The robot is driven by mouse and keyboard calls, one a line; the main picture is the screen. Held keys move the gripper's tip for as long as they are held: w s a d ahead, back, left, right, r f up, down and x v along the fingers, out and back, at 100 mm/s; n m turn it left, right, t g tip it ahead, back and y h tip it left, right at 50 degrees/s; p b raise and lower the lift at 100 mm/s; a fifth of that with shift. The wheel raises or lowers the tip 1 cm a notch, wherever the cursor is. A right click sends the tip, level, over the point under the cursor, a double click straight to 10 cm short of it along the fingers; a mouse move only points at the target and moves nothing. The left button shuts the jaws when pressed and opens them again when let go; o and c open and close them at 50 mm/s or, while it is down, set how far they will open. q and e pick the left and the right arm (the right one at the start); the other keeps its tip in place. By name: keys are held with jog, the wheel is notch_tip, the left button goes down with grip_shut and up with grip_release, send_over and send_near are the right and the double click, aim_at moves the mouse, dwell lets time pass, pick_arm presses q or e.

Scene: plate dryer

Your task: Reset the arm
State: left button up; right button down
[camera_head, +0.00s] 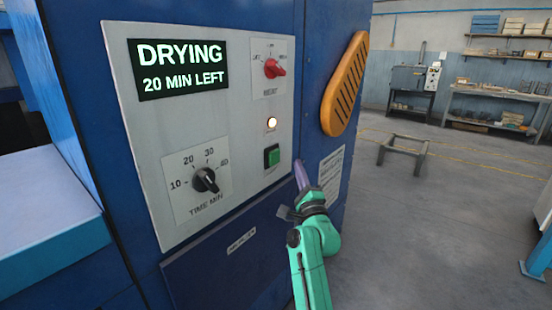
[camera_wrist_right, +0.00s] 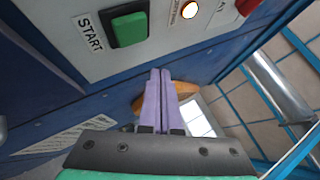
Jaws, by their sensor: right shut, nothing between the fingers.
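My right gripper (camera_head: 301,176) shows in the head view, its purple fingers pointing up beside the lower right edge of the control panel (camera_head: 240,120). In the right wrist view the two purple fingers (camera_wrist_right: 161,88) are together and hold nothing. The green start button (camera_head: 272,156) is on the panel left of the fingers, apart from them; it also shows in the wrist view (camera_wrist_right: 129,29). The display (camera_head: 178,68) reads "DRYING 20 MIN LEFT". A small indicator lamp (camera_head: 271,123) is lit. My left gripper is not in view.
The panel also carries a black time dial (camera_head: 205,180) and a red knob (camera_head: 274,68). A yellow slotted piece (camera_head: 345,85) is fixed on the machine's right side. Open floor lies to the right, with a low stand (camera_head: 403,151) and workbenches (camera_head: 495,95) farther back.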

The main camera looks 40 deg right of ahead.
dwell(0.6)
